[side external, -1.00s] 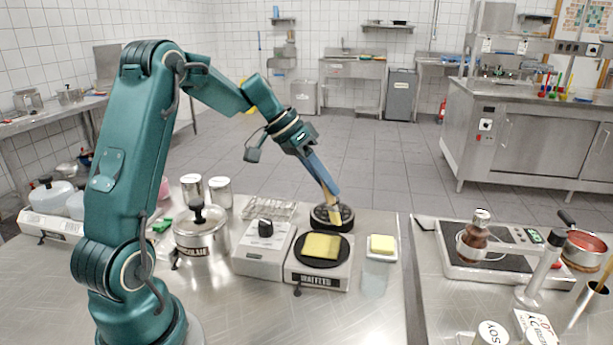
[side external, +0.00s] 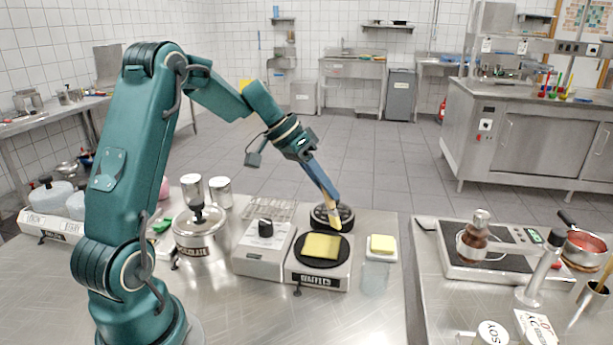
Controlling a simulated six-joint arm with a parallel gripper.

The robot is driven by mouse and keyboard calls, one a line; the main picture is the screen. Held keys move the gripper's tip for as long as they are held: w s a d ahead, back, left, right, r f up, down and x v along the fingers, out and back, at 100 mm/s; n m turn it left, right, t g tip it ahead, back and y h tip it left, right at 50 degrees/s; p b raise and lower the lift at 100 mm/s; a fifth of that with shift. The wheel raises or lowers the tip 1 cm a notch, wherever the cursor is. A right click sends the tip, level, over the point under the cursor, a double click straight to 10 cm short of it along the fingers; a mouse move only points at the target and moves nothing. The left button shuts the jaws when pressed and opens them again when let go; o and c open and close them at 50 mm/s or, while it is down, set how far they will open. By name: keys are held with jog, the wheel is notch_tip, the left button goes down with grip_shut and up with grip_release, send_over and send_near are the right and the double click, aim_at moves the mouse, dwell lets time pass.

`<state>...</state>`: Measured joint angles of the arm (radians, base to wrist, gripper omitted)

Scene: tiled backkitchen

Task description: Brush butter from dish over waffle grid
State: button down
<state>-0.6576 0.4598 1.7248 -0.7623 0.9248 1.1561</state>
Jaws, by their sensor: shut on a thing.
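My gripper (side external: 327,188) is shut on a brush (side external: 335,218), whose pale lower end points down. Its tip is in front of the round black lid (side external: 319,216) of the waffle iron, behind and slightly right of the yellow waffle (side external: 321,246). I cannot tell whether the tip touches anything. The waffle lies on the iron's round black plate (side external: 304,258), on a light base labelled as waffle. The butter dish (side external: 381,257), with a pale yellow block of butter (side external: 382,243), stands right of the iron. Most of the brush handle is hidden by the fingers.
A light appliance with a black knob (side external: 265,228) stands left of the iron, with a wire rack (side external: 268,208) behind it. A second counter with a hob (side external: 500,250) is at right, across a gap. The front counter is clear.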

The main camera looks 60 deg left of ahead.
jog(key=shift+f, duration=0.7)
jog(key=shift+s+d+r, duration=0.15)
jog(key=shift+s+d, duration=2.85)
jog(key=shift+a, duration=0.1)
jog(key=shift+w+a, duration=1.5)
jog(key=shift+w, duration=0.05)
jog(key=shift+w+a, duration=1.45)
jog(key=shift+r, duration=0.15)
jog(key=shift+r, duration=2.9)
